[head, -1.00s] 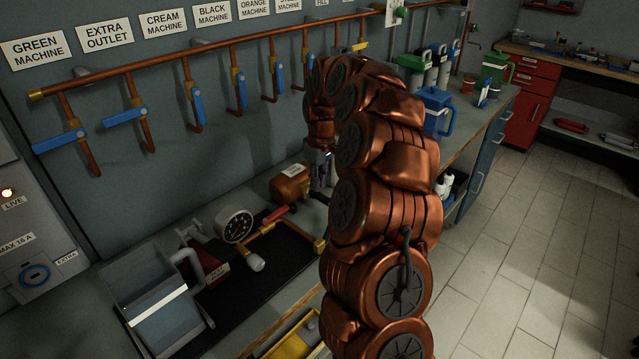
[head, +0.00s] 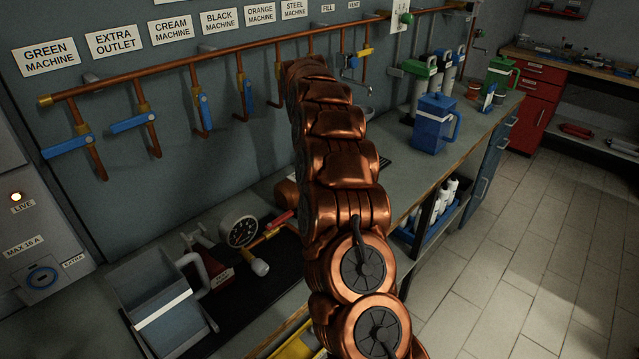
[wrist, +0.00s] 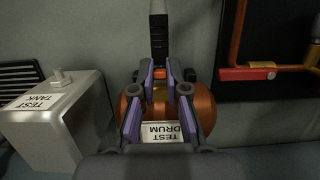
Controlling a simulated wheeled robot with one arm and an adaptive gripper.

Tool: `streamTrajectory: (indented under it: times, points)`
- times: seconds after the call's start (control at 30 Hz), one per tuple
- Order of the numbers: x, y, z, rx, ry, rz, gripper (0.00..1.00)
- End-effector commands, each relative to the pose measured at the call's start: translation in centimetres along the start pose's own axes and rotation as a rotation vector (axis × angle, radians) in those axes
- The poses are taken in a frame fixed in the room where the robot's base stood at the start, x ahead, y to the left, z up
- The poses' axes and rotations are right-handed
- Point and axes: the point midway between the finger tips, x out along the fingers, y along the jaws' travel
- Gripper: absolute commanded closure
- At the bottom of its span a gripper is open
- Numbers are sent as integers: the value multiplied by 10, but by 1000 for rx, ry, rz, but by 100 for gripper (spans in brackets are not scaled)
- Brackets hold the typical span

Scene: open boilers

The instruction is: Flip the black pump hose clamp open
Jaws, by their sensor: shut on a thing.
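In the wrist view my gripper (wrist: 158,78) is shut with its fingertips on either side of a black upright hose-like piece (wrist: 158,35). I cannot tell whether this piece is the hose clamp or the hose itself. It stands over the copper test drum (wrist: 200,112), whose label (wrist: 166,132) reads upside down between my fingers. A brass part shows between the fingers. In the head view my arm hides my gripper and most of the drum (head: 286,192). The test pump's grey tank (head: 165,305) sits at the lower left, with a pressure gauge (head: 238,231) beside it.
A grey test tank (wrist: 55,118) stands left of the drum. Red and copper piping (wrist: 250,72) runs over a black mat at right. Above the bench hang copper pipes with blue valve levers (head: 205,112). A blue jug (head: 432,125) stands on the bench to the right.

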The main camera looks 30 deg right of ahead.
Motion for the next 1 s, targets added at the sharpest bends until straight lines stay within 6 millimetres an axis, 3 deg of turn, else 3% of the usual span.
streamTrajectory:
  times: [0.33, 0.37, 0.6, 1.0]
  points:
    - [1, 0, 0, 0, -3, -1, 100]
    - [1, 0, 0, 0, -3, -1, 86]
    - [0, 0, 0, 0, -2, -1, 60]
    - [1, 0, 0, 0, 8, 0, 60]
